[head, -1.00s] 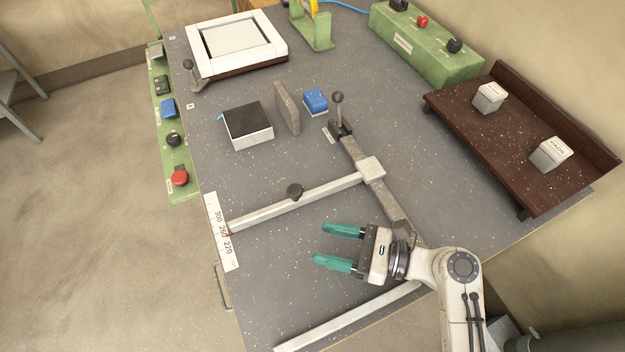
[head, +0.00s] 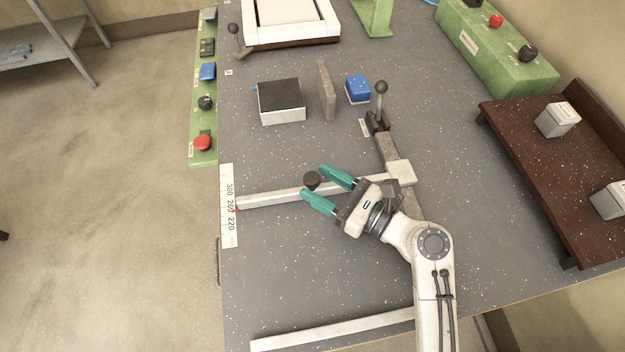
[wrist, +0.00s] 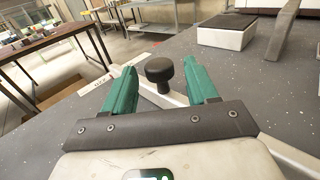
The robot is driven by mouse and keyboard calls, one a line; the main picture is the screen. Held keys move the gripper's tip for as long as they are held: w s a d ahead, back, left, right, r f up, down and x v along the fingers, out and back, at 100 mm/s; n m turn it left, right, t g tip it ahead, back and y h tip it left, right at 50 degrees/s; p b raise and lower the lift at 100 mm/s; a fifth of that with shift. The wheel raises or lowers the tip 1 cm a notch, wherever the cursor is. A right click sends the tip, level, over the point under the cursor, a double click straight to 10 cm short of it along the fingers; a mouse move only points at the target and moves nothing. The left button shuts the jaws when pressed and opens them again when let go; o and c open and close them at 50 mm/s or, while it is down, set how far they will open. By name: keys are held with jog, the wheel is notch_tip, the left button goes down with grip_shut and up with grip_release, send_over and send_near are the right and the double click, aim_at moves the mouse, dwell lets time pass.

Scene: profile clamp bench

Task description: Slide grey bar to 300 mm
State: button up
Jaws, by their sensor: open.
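The pale grey bar (head: 268,199) lies across the bench from the carriage (head: 401,172) on the rail to the scale (head: 228,206). A red mark at its left end sits near 260 on the scale. A black knob (head: 312,180) stands on the bar. My gripper (head: 313,181) is open, with green fingers on either side of the knob. In the wrist view the knob (wrist: 160,72) stands between the fingertips (wrist: 160,65), with a visible gap to the right finger.
A lever (head: 380,98) stands at the rail's far end. Beyond the bar are a black-topped box (head: 281,100), a grey plate (head: 326,90) and a blue block (head: 358,89). A pale fixed bar (head: 330,329) lies nearer. The bench between the two bars is clear.

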jog(key=shift+x, duration=1.3)
jog(key=shift+c, duration=0.2)
grip_shut()
